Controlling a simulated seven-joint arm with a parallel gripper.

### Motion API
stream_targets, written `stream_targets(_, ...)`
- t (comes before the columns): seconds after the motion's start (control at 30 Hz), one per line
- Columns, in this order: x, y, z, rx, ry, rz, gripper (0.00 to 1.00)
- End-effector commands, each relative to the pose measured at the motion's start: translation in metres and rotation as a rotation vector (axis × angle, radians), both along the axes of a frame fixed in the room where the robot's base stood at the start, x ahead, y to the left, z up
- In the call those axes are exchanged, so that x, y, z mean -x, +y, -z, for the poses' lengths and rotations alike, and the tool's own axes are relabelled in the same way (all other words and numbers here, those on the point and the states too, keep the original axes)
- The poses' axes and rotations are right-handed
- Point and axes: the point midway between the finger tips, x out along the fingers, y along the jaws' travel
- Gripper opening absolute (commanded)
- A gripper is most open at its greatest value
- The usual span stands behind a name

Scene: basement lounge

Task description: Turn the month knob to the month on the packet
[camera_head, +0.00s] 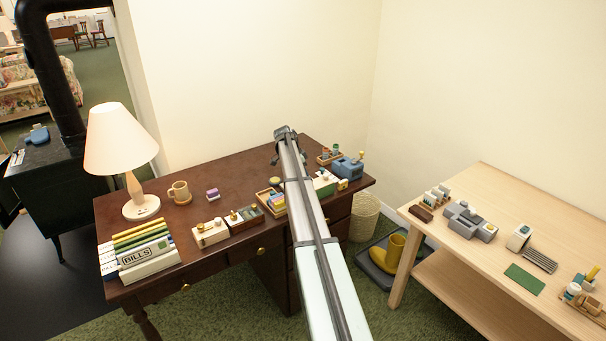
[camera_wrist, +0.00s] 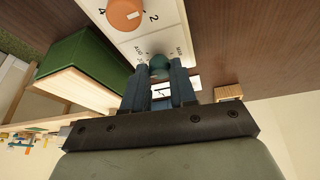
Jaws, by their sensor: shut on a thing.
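In the wrist view, a white panel (camera_wrist: 151,34) on the dark desk carries an orange knob (camera_wrist: 124,14) beside the numbers 4 and 2, and a smaller teal knob (camera_wrist: 159,64) ringed by small month letters. My gripper (camera_wrist: 160,73) has its two fingers shut on the teal knob. The fingers cover part of that dial, so the pointed month cannot be read. A white patch with a dark mark (camera_wrist: 162,89) shows between the fingers. In the head view my arm covers my gripper. I cannot make out a packet with a month in either view.
A light wood table (camera_head: 470,192) stands right.

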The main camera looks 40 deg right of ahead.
Motion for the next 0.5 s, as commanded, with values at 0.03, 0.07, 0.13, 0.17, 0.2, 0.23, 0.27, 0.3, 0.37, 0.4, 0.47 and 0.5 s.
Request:
stream_targets(0.03,-0.0004,0.0004,0.0005,-0.002,0.0,-0.001,0.0)
stream_targets(0.07,-0.0004,0.0004,0.0005,-0.002,0.0,-0.001,0.0)
stream_targets(0.13,-0.0004,0.0004,0.0005,-0.002,-0.001,-0.001,0.0)
stream_targets(0.17,-0.0004,0.0004,0.0005,-0.002,-0.001,-0.001,0.28)
stream_targets(0.2,-0.0004,0.0004,0.0005,-0.002,-0.001,-0.001,0.32)
stream_targets(0.23,-0.0003,0.0003,0.0005,-0.002,-0.001,-0.001,0.35)
stream_targets(0.27,-0.0003,0.0003,0.0005,-0.001,-0.001,-0.001,0.38)
stream_targets(0.3,-0.0003,0.0002,0.0004,-0.001,-0.001,-0.001,0.41)
stream_targets(0.37,-0.0003,0.0001,0.0003,-0.001,-0.001,-0.001,0.47)
stream_targets(0.4,-0.0002,0.0002,0.0003,-0.001,-0.001,-0.001,0.51)
stream_targets(0.47,-0.0002,0.0001,0.0002,-0.001,-0.001,-0.001,0.52)
stream_targets(0.5,-0.0002,0.0001,0.0002,-0.001,-0.001,-0.001,0.52)
